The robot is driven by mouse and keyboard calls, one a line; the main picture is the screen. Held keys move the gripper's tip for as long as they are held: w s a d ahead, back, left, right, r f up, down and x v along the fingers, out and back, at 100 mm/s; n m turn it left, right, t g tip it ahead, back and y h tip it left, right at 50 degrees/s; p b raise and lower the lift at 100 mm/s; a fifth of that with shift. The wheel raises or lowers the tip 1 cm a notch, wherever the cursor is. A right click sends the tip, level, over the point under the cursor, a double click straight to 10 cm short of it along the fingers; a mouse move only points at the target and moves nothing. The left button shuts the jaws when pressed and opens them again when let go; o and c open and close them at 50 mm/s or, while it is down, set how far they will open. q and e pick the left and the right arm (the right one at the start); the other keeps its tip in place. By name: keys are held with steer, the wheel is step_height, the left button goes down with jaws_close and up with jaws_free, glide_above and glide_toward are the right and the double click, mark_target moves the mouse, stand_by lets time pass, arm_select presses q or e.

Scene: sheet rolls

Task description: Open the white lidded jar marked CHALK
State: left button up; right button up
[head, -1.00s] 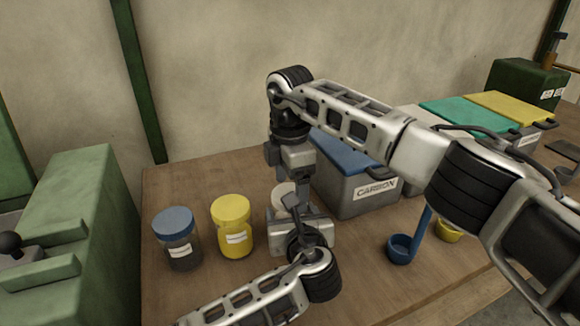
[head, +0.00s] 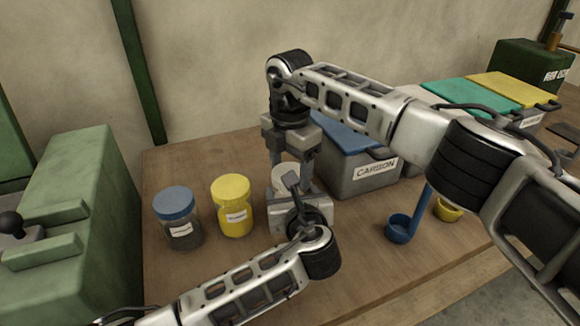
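The white-lidded jar (head: 286,178) stands on the table right of the yellow jar. Only part of its pale lid shows; its body and any CHALK label are hidden behind my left gripper. My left gripper (head: 293,200) is at the jar's body, in front of it; its fingertips are hidden, so its grip cannot be seen. My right gripper (head: 291,165) points down from above, its two fingers spread apart over the lid, one toward each side. Contact with the lid cannot be made out. The lid appears to sit on the jar.
A blue-lidded jar (head: 178,220) and a yellow jar (head: 232,208) stand to the left. A grey CARBON bin (head: 362,183) with a blue lid is behind right. A blue scoop (head: 402,230) and a yellow scoop (head: 447,210) lie right. The front table is partly clear.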

steer(key=n, duration=0.5)
steer(key=shift+r, duration=0.1)
steer(key=n, duration=1.7)
steer(key=shift+n, duration=0.4)
steer(key=n, duration=0.4)
steer(key=shift+n, duration=0.3)
steer(key=n, duration=0.4)
steer(key=shift+r, duration=0.2)
steer(key=shift+r, duration=0.95)
